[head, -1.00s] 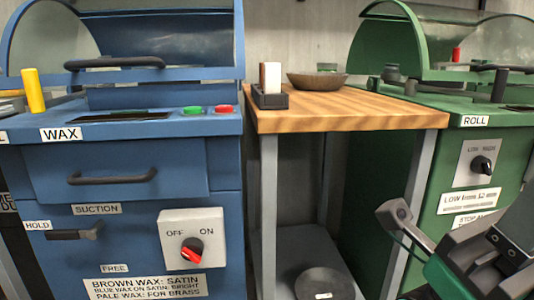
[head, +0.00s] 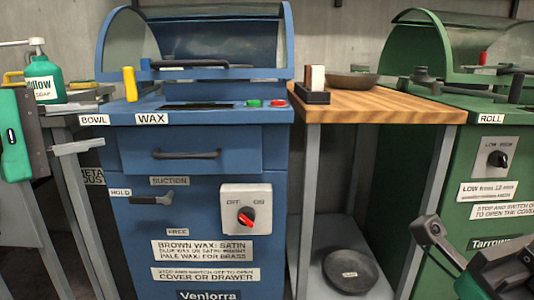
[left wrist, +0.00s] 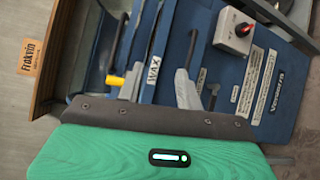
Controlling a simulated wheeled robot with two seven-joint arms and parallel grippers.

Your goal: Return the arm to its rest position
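My left gripper (head: 92,128) is at the left edge of the head view, in front of and left of the blue wax machine (head: 135,215). In the left wrist view its two grey fingers (left wrist: 158,75) are apart with nothing between them; the machine lies beyond them. My right gripper (head: 430,232) is at the lower right, before the green roll machine (head: 400,190); it is partly cut off and I cannot tell its opening. The wax machine's clear cover is down and its drawer looks shut. Its red knob (head: 246,216) sits between OFF and ON labels, tilted.
A wooden-topped table (head: 390,106) between the machines bears a brown bowl (head: 352,83) and a black holder (head: 312,97). A dark round disc (head: 350,270) lies on its lower shelf. A green soap bottle (head: 43,80) stands at the far left.

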